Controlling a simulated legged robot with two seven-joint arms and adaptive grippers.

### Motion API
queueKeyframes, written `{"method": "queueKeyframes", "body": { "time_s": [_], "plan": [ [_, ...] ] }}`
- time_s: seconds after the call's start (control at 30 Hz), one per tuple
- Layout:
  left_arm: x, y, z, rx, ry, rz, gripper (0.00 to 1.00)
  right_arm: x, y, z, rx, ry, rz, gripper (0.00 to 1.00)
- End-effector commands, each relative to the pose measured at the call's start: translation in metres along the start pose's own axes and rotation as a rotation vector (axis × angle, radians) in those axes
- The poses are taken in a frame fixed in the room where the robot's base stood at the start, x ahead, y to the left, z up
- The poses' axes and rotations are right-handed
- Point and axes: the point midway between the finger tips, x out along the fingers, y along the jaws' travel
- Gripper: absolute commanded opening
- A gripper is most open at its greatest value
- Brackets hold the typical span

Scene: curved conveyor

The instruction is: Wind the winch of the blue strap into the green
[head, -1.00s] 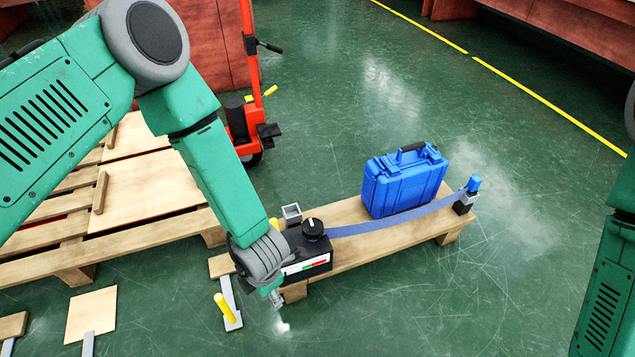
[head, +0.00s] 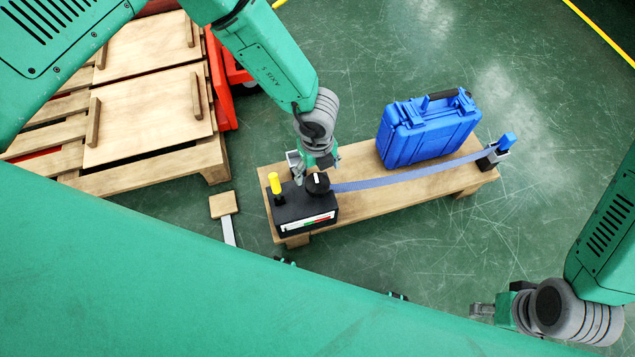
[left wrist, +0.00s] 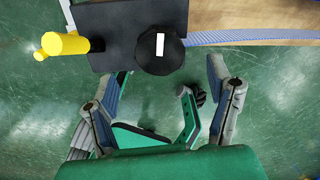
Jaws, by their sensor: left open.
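The winch (head: 292,211) is a black box at the left end of a wooden bench. It has a yellow handle (head: 274,183), a round black knob (head: 317,183) with a white mark, and a gauge with green and red on its front; the exact reading is too small to tell. A blue strap (head: 405,177) runs from it to the bench's far right end. My left gripper (head: 314,164) is open and empty just behind the knob; in the left wrist view its fingers (left wrist: 168,82) spread just below the winch (left wrist: 118,25). My right gripper (head: 487,308) is at lower right, its jaws unclear.
A blue case (head: 425,132) stands on the bench (head: 360,162), behind the strap. A wooden pallet (head: 140,170) lies at left, with a red pallet jack (head: 222,85) beyond it. My own green arm covers the lower left. Green floor right of the bench is clear.

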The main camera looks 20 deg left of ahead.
Motion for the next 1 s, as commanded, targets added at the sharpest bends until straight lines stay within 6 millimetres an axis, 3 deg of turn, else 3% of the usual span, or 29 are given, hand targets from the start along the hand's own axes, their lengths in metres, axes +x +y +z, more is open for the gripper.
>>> {"method": "queueKeyframes", "body": {
  "time_s": [0.03,0.1,0.3,0.77,0.9,1.0],
  "plan": [
    [0.016,0.001,-0.001,0.001,0.0,0.002,0.74,0.009,0.0,0.0,0.0,0.0,0.0,0.4],
    [0.029,0.0,0.0,0.002,-0.002,0.002,0.74,0.015,0.0,0.001,0.0,0.0,0.0,0.4],
    [0.057,0.0,0.0,0.002,-0.001,0.0,0.74,0.026,0.0,0.001,0.0,0.001,0.0,0.4],
    [0.067,0.0,0.0,0.003,-0.002,0.0,0.74,0.029,0.0,0.001,0.0,0.001,0.0,0.4],
    [0.067,0.0,0.0,0.003,-0.002,0.0,0.25,0.029,0.0,0.001,0.0,0.001,0.0,0.4],
    [0.067,0.0,0.0,0.003,-0.002,-0.001,0.23,0.029,0.0,0.001,0.0,0.001,0.0,0.4]
  ]
}}
